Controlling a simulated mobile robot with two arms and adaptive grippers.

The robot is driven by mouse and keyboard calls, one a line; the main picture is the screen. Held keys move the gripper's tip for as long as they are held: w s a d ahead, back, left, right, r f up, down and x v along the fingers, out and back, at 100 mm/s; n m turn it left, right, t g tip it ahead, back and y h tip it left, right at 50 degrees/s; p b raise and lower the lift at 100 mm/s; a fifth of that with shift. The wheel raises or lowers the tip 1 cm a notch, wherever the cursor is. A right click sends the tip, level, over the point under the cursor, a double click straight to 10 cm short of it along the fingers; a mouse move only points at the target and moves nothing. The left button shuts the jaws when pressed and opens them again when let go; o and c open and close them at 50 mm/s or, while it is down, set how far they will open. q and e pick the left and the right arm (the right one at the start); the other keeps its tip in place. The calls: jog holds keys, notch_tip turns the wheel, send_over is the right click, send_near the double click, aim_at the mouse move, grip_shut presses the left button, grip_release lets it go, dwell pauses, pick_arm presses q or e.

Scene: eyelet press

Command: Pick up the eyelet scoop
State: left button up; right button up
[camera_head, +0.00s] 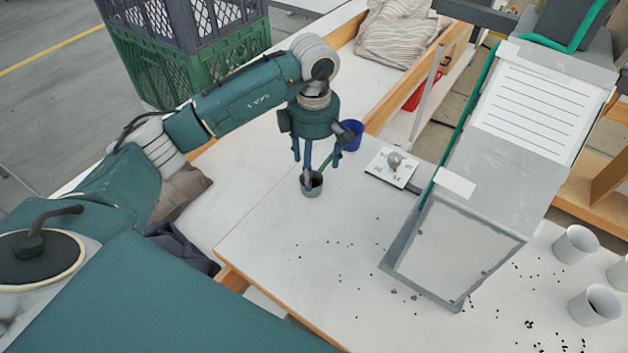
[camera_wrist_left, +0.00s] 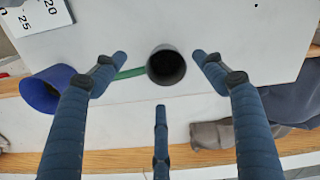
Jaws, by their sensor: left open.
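The eyelet scoop (camera_head: 313,186), a small dark grey cup with a green handle, stands on the white table below my left gripper (camera_head: 314,167). In the left wrist view the scoop (camera_wrist_left: 166,65) shows its dark round opening between the tips of my left gripper (camera_wrist_left: 159,60). Its green handle runs left behind one finger. The blue fingers are spread apart and hold nothing. I cannot tell whether a finger touches the cup. My right gripper is not in view.
A blue cup (camera_head: 351,134) stands just behind the scoop, beside a white dial plate (camera_head: 391,167). A large grey machine with a tray (camera_head: 452,250) stands to the right. The table's front left is mostly clear.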

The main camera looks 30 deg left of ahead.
aim_at(313, 178)
pick_arm(q)
jog(key=f, duration=0.1)
jog(key=f+p, duration=0.1)
jog(key=f, duration=0.1)
jog(key=shift+s+d+f+p, duration=0.1)
jog(key=shift+s+f+p, duration=0.15)
jog(key=shift+f+p, duration=0.1)
jog(key=shift+f, duration=0.45)
jog(key=shift+w, duration=0.1)
jog(key=c, duration=1.4)
